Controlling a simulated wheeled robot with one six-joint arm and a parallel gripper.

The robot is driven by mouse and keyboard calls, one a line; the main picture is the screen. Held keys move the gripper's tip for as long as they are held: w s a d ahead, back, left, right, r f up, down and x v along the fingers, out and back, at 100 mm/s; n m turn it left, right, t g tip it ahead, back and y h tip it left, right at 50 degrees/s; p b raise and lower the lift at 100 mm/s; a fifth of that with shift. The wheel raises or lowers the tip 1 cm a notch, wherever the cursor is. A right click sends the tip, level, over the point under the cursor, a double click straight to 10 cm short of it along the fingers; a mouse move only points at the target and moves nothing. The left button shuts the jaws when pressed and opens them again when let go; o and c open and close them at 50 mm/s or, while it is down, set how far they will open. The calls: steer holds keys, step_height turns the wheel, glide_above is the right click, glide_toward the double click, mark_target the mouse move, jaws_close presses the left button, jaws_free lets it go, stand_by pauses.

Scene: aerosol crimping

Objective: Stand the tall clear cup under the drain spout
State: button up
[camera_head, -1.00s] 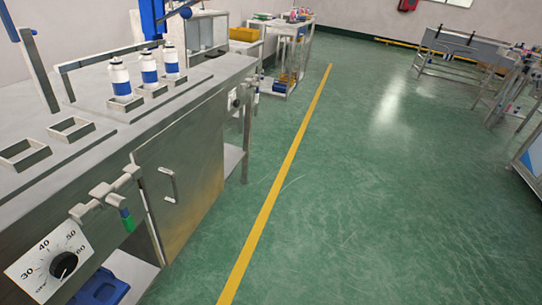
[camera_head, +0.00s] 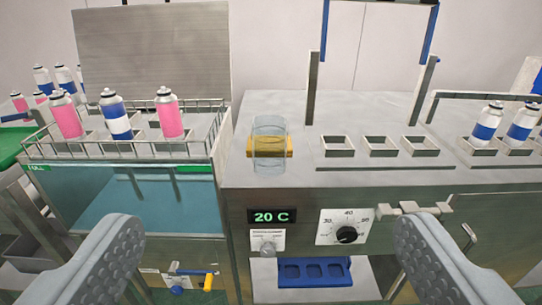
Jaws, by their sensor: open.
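The tall clear cup (camera_head: 270,128) stands upright on the left end of the steel counter. A yellow block (camera_head: 285,146) shows at and through it; I cannot tell whether they touch. My gripper (camera_head: 268,228) is open and empty, its two grey fingers wide apart in the foreground, nearer to me than the cup. A grey pipe fitting (camera_head: 399,209) sits on the counter's front, right of the dial; the right finger hides its lower part. Another fitting with a yellow handle (camera_head: 208,282) is low under the water bath. I cannot tell which is the drain spout.
A glass-fronted water bath (camera_head: 150,200) with pink and blue-white cans stands left of the counter (camera_head: 255,110). Empty square holders (camera_head: 378,147) and blue-white cans (camera_head: 487,124) are to the right. A 20 C display (camera_head: 272,216), dial (camera_head: 346,234) and blue tray (camera_head: 314,270) are at the front.

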steer(key=w+f+g, duration=0.1)
steer(key=w+f, duration=0.2)
steer(key=w, duration=0.7)
steer(key=g, duration=0.1)
glide_toward(270, 134)
steer(key=x, duration=0.7)
steer(key=shift+w+f, duration=0.1)
steer(key=shift+w, duration=0.3)
steer(key=shift+x, duration=2.95)
steer(key=c, duration=1.4)
